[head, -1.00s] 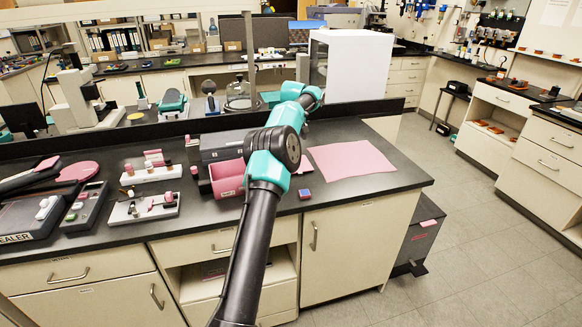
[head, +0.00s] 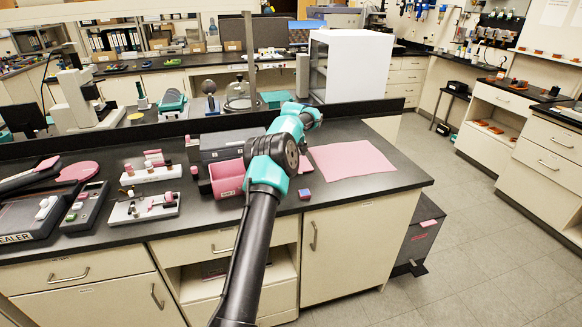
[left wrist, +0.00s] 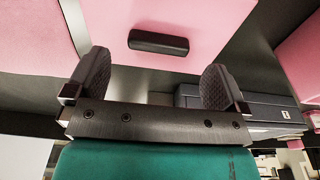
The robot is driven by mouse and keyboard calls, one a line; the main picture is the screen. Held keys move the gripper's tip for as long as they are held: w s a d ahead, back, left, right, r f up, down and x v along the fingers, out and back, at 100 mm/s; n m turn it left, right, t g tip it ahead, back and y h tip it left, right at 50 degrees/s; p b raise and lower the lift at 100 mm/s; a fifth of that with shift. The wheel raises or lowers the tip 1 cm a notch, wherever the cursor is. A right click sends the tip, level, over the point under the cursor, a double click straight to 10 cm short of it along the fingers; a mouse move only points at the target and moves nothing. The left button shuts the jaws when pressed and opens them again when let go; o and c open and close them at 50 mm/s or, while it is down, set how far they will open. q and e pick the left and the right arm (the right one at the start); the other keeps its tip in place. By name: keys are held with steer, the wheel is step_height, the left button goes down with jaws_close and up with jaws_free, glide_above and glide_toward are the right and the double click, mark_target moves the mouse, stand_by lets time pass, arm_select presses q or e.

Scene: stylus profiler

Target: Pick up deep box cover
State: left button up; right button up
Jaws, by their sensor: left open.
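The deep box cover (left wrist: 200,55) appears in the left wrist view as a pink surface with a black bar handle (left wrist: 158,43). My left gripper (left wrist: 157,66) is open and empty, its two dark fingers apart on either side of the handle. The handle lies a little beyond the fingertips and seems untouched. In the head view my left arm ends above the counter, and I cannot make out its fingers. It hides part of the area there, and I cannot tell the cover apart. My right gripper is not in view.
A pink open bin (head: 228,178) and a dark grey box (head: 222,145) stand left of my arm. White racks (head: 150,172) stand farther left.

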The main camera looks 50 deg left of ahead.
arm_select(q)
steer(key=shift+w+a+f, duration=0.1)
steer(key=shift+a+f, duration=0.05)
steer(key=shift+f, duration=1.65)
steer(key=shift+c, duration=0.5)
steer(key=c, duration=0.9)
steer(key=shift+o, duration=0.2)
steer(key=shift+r, duration=0.15)
steer(key=shift+r, duration=1.7)
steer(key=s+d, duration=0.3)
steer(key=d, duration=0.1)
steer(key=s+d+r, duration=0.1)
steer(key=s+d, duration=0.6)
steer(key=d, duration=0.1)
steer(key=shift+s+r, duration=0.2)
steer(key=shift+s, duration=0.05)
